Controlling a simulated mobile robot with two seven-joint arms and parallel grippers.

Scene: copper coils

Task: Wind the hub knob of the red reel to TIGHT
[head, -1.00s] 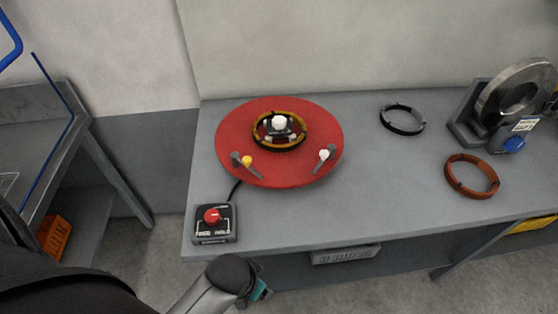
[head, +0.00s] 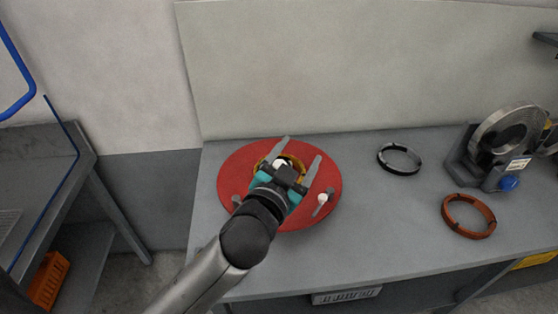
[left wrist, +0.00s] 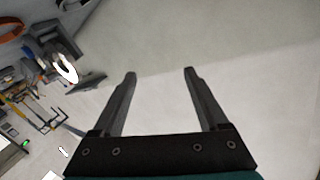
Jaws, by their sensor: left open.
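The red reel (head: 236,172) lies on the grey bench, a round disc with a yellow and black coil ring around its hub. The white hub knob (head: 280,163) shows only in part past my left gripper. I cannot read its setting. My left gripper (head: 301,149) is open, with its two fingers apart over the reel in the head view. Whether it touches anything is unclear. In the left wrist view its fingers (left wrist: 159,72) are spread with nothing between them, and the reel does not show there. My right gripper is not in view.
A white-tipped lever (head: 322,199) sits on the reel's right side. A black ring (head: 399,159), a copper ring (head: 468,216) and a stand with a metal coil (head: 507,131) are to the right. The bench between reel and rings (head: 375,220) is clear.

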